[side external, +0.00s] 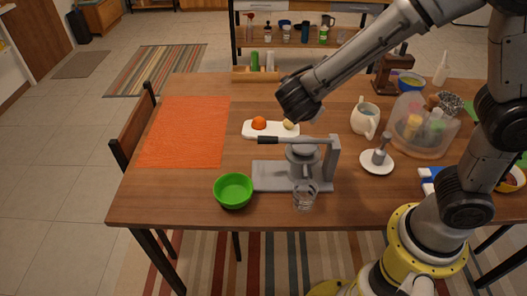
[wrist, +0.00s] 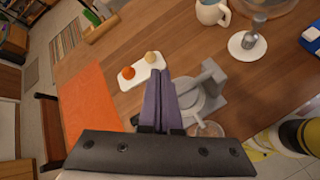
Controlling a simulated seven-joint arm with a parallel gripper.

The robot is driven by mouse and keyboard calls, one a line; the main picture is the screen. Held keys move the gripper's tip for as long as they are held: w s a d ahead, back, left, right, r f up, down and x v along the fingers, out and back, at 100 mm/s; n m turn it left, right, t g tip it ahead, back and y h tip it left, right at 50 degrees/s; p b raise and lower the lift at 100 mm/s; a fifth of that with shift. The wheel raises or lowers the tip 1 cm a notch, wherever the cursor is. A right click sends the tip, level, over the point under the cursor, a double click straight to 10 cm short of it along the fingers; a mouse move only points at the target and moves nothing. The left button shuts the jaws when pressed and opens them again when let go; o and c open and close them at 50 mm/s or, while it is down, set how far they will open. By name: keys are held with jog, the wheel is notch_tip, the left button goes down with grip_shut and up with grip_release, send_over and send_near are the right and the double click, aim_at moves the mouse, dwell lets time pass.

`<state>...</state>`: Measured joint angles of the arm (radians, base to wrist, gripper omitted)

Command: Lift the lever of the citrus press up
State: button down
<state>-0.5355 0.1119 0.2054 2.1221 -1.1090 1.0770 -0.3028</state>
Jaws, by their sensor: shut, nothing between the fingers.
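The grey citrus press (side external: 325,178) stands near the table's front edge. Its lever (side external: 290,140) lies about level above the press cup, with a dark handle reaching left from the post at the right. The press also shows in the wrist view (wrist: 212,88), right of my fingers, which hide part of it and most of the lever. My gripper (wrist: 160,76) is shut and empty, its two purple-grey fingers together. In the side view my arm's dark end hangs above and behind the lever, apart from it; the fingers cannot be made out there.
A green bowl (side external: 233,190) and a clear glass (side external: 305,198) stand by the press. Behind it is a white tray (side external: 250,132) with an orange and a yellow fruit. A white saucer (side external: 376,166) and a jug (side external: 365,118) stand to the right. An orange mat (side external: 185,132) lies left.

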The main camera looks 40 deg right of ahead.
jog(key=a+f+n+t, duration=0.3)
jog(key=a+f+n, duration=0.6)
jog(key=a+f, duration=0.5)
jog(key=shift+y, duration=0.3)
jog(key=x, duration=1)
jog(key=shift+s+d+r, duration=0.1)
jog(key=shift+d+r, duration=0.15)
jog(key=shift+w+d+r, duration=0.1)
jog(key=shift+r, duration=0.95)
jog(key=shift+w+d+r, duration=0.1)
jog(key=shift+r, duration=0.95)
